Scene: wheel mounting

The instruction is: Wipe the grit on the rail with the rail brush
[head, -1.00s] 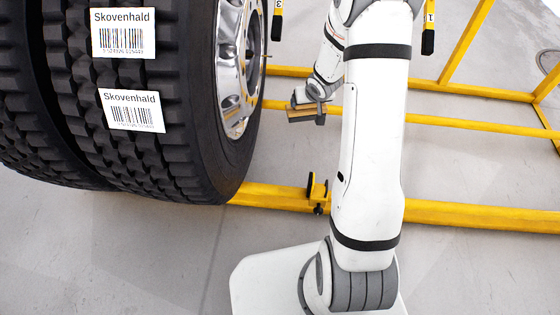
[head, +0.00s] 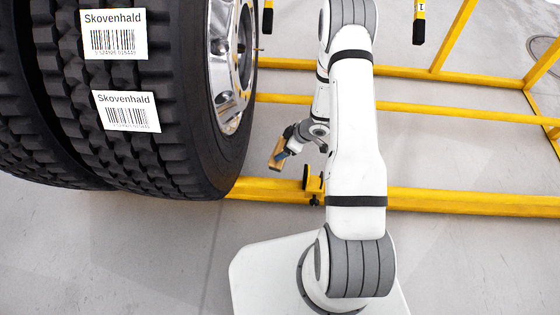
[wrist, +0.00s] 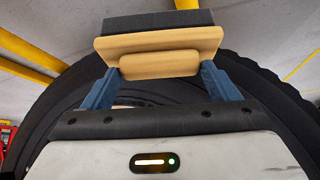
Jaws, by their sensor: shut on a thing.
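The rail brush (wrist: 158,45) has a wooden back and handle with a dark pad. It fills the top middle of the wrist view, and my gripper (wrist: 160,75) is shut on its wooden handle. In the head view the brush (head: 277,153) is small and tilted, held in my gripper (head: 286,147) just right of the big tyre. The brush is above the yellow front rail (head: 262,190) and apart from it. I cannot make out any grit on the rail; my arm hides part of it.
Two large black tyres (head: 170,120) with white labels stand at the left, close to the brush. A chrome wheel rim (head: 226,75) faces right. A small yellow and black bracket (head: 313,183) stands on the front rail. Further yellow rails (head: 440,118) lie behind and right.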

